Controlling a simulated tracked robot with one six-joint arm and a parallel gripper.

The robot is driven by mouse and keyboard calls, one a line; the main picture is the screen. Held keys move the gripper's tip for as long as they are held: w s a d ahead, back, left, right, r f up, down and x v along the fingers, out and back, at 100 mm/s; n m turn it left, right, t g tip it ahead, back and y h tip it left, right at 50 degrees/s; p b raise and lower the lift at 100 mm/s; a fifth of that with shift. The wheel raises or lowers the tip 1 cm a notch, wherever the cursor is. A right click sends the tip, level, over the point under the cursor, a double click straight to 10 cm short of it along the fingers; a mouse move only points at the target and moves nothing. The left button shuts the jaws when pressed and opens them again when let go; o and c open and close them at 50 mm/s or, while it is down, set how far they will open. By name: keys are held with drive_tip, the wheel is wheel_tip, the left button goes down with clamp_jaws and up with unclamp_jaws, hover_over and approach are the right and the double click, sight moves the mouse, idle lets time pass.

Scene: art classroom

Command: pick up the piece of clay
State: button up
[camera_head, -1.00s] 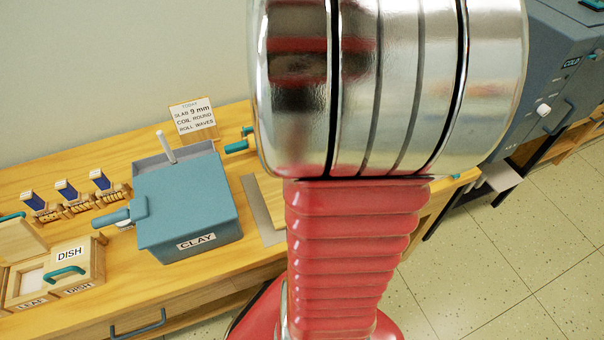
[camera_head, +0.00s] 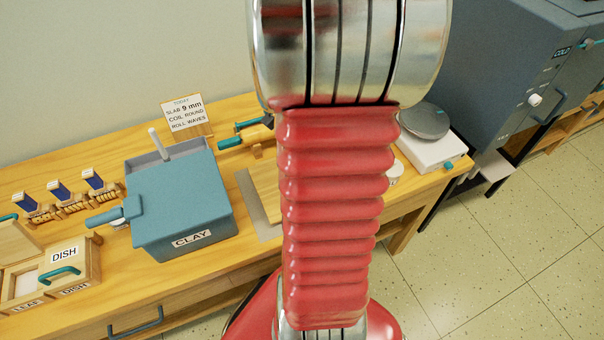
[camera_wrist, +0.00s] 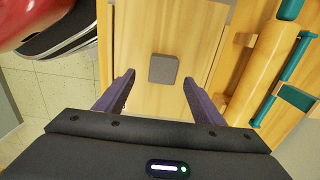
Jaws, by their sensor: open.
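The piece of clay (camera_wrist: 163,68) is a small grey block with rounded corners in the wrist view. It lies on a pale wooden board (camera_wrist: 150,30). My gripper (camera_wrist: 158,85) is open, with its two dark fingers apart. In the wrist picture the clay shows between and just beyond the fingertips, and nothing is held. The height of the fingers above the board is hard to tell. In the head view my arm hides the clay and the gripper.
A wooden rolling pin with teal handles (camera_wrist: 262,70) lies right of the board. In the head view, the blue-grey CLAY bin (camera_head: 182,205) and DISH box (camera_head: 65,265) stand left. A white device with a round grey plate (camera_head: 432,150) stands right, near a large grey kiln (camera_head: 490,70).

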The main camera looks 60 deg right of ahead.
drive_tip(key=shift+w+f, duration=0.15)
drive_tip(key=shift+f, duration=1.15)
drive_tip(key=shift+w+f, duration=0.1)
drive_tip(key=shift+f, duration=1.2)
drive_tip(key=shift+c, duration=0.5)
drive_tip(key=c, duration=1.2)
drive_tip(key=shift+o, duration=0.2)
drive_tip(key=shift+r, duration=0.1)
wheel_tip(320, 180, up, 10)
